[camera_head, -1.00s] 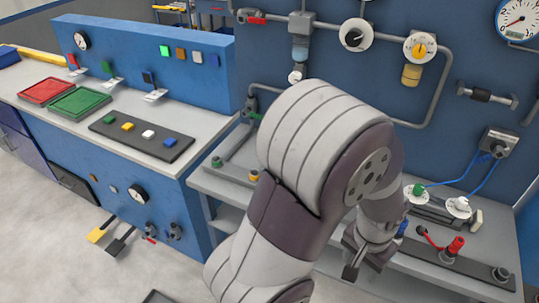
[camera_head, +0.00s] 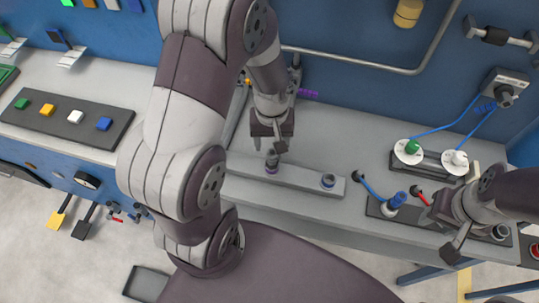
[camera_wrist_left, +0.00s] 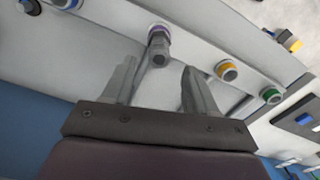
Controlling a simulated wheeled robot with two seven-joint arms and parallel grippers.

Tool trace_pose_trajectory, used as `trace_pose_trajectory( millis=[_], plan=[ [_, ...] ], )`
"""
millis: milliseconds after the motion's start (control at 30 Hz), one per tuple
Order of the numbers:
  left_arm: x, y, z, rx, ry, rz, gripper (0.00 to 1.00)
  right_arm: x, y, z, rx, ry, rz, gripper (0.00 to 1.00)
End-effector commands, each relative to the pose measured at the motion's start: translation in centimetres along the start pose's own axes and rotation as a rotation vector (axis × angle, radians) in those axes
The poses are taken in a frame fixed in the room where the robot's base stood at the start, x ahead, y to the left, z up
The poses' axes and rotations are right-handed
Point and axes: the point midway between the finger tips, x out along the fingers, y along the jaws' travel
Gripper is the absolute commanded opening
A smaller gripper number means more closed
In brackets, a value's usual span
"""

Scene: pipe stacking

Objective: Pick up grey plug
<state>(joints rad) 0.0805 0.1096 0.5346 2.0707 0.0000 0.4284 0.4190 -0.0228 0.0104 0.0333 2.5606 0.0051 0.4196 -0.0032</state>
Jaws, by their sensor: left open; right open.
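The grey plug (camera_head: 272,160) stands upright in a purple-ringed socket on the grey rail (camera_head: 300,194), at the front edge of the bench. My left gripper (camera_head: 272,143) is just above and behind it, pointing down, jaws open. In the left wrist view the plug (camera_wrist_left: 158,47) lies roughly between the two spread fingers (camera_wrist_left: 158,68), around its height in the picture; I cannot tell whether they touch it. My right gripper (camera_head: 436,236) is at the right, open and apart from the plug, near the blue plug and red cable.
A blue-ringed socket (camera_head: 328,180) is right of the plug on the rail. Yellow (camera_wrist_left: 227,70) and green (camera_wrist_left: 271,95) sockets show in the left wrist view. A blue plug (camera_head: 397,199) and white discs with cables (camera_head: 408,151) stand right. The bench behind the rail is mostly clear.

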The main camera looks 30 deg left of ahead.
Motion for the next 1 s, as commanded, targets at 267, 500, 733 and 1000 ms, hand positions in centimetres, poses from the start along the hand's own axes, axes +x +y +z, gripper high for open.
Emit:
trace_pose_trajectory(
  millis=[267,500,733,1000],
  plan=[
    [4.0,0.1,0.7,0.002,-0.004,-0.002,0.57,-0.5,0.0,-0.1,0.0,0.001,0.0,0.43],
    [6.5,0.1,0.6,0.001,0.002,0.0,0.57,-0.4,0.0,-0.1,0.0,0.0,0.0,0.43],
    [6.4,0.1,0.6,0.001,0.003,0.0,0.28,-0.4,0.0,-0.1,0.0,0.0,0.0,0.43],
    [6.4,0.1,0.6,0.001,0.003,0.0,0.0,-0.4,0.0,-0.1,0.0,0.0,0.0,0.43]
  ],
)
